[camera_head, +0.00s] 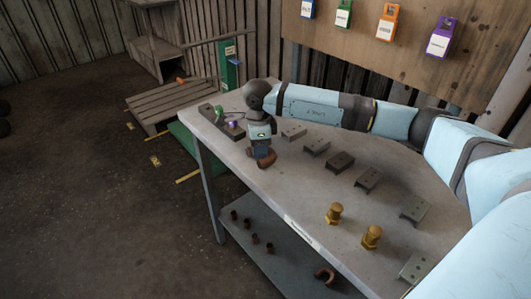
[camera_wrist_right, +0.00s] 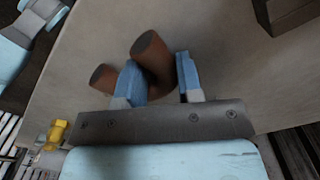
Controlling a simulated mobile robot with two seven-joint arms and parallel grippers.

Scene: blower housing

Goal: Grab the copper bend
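The copper bend (camera_head: 266,162) is a brown, curved pipe piece at the near left edge of the grey table, below my right gripper (camera_head: 262,151). In the right wrist view, the copper bend (camera_wrist_right: 153,58) shows two round ends. One leg lies between the blue fingers of the right gripper (camera_wrist_right: 158,78), and the other end sticks out left of the left finger. The fingers are parted, with what looks like a small gap at the right finger. The lower part of the bend is hidden by the gripper. My left gripper is not in view.
Several grey brackets (camera_head: 341,161) stand on the table (camera_head: 300,196) to the right.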

